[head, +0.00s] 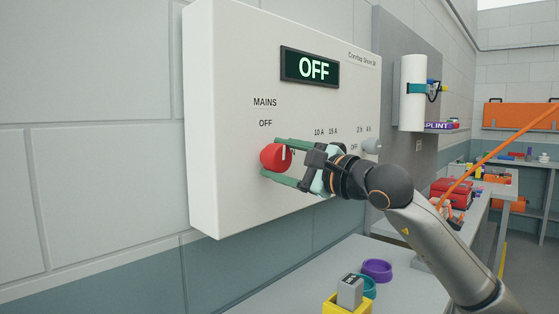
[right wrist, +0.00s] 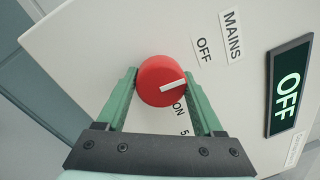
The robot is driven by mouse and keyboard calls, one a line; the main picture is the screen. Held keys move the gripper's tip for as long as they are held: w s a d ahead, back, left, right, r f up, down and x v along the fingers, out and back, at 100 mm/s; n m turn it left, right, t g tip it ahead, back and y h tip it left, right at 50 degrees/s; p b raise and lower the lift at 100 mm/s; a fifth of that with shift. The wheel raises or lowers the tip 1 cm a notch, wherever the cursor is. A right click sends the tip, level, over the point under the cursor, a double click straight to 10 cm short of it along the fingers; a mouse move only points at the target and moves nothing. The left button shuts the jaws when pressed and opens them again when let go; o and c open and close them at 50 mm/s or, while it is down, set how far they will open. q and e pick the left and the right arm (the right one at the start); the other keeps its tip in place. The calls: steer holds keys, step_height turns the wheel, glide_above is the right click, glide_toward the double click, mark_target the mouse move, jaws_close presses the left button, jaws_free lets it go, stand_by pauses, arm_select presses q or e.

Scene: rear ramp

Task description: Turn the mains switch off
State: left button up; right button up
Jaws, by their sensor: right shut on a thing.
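The mains switch is a red round knob (head: 274,157) on the front of a white panel (head: 225,120), below the labels MAINS and OFF. My right gripper (head: 268,160) has one finger on each side of it and is shut on it. In the right wrist view the knob (right wrist: 161,82) sits between the green fingertips of my right gripper (right wrist: 162,88). Its white pointer line lies between the OFF label (right wrist: 203,47) and the ON label (right wrist: 178,108). The display (head: 310,67) above reads OFF. My left gripper is not in view.
Below are a bench with a yellow holder (head: 345,305), a purple ring (head: 377,268) and a teal ring. A white cylinder (head: 412,92) hangs on the wall beyond. An orange strip crosses at right.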

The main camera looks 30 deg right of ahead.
steer(key=shift+d+r+n, duration=0.15)
steer(key=shift+r+n, duration=0.1)
steer(key=shift+n, duration=0.25)
steer(key=o, duration=1)
steer(key=shift+c, duration=0.2)
steer(key=o, duration=0.4)
steer(key=shift+f, duration=0.15)
steer(key=shift+s+d+f, duration=0.1)
steer(key=shift+s, duration=0.2)
steer(key=b+v, duration=0.4)
steer(key=v, duration=0.7)
steer(key=shift+s+b, duration=0.3)
steer(key=shift+s, duration=0.1)
steer(key=shift+d, duration=0.1)
